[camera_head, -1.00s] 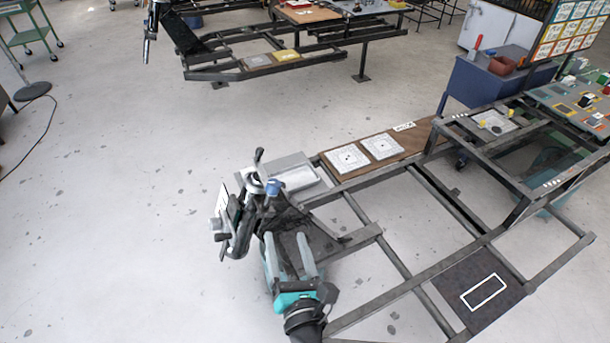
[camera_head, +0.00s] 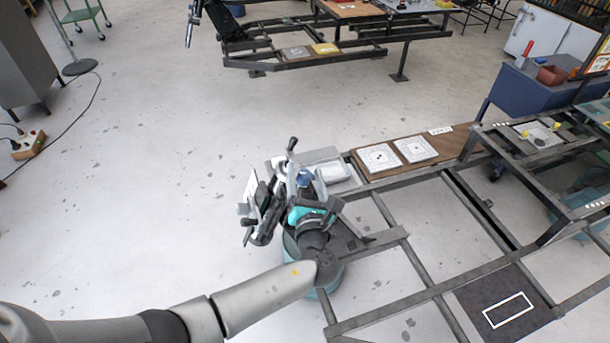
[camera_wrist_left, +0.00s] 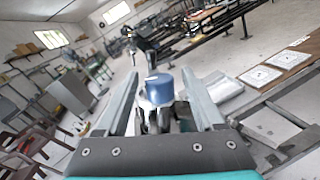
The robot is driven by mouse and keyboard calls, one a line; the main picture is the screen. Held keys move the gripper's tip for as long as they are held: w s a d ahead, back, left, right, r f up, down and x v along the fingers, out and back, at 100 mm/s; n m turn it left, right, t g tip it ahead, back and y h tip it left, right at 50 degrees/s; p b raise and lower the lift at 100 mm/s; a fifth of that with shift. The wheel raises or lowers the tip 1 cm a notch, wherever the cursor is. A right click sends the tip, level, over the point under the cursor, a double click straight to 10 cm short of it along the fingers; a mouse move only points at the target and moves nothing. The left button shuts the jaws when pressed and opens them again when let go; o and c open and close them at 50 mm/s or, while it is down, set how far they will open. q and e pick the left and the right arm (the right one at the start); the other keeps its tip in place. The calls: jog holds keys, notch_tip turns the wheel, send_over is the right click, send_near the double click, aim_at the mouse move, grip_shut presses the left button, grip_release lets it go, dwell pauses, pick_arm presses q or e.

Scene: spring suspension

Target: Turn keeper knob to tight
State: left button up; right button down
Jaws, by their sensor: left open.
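The blue knob (camera_head: 304,178), which I take for the keeper knob, sits on top of the grey and black mechanism (camera_head: 264,205) at the near left end of the frame. It also shows in the left wrist view (camera_wrist_left: 159,92), upright and in the middle between my fingers. My left gripper (camera_head: 302,190) is at the mechanism with its fingers pointing at the knob. It is open, with one finger to each side of the knob and gaps visible between. The finger tips are partly hidden in the head view. My right gripper does not show.
The dark metal frame (camera_head: 410,290) runs to the right. A brown board (camera_head: 450,146) with two white marked plates (camera_head: 380,157) lies behind it. A grey tray (camera_head: 335,170) is just right of the knob. A lever with a black handle (camera_head: 292,145) stands behind.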

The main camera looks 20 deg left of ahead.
pick_arm(q)
jog(key=shift+w+a, duration=0.1)
jog(key=shift+w, duration=0.1)
grip_shut()
dwell(0.5)
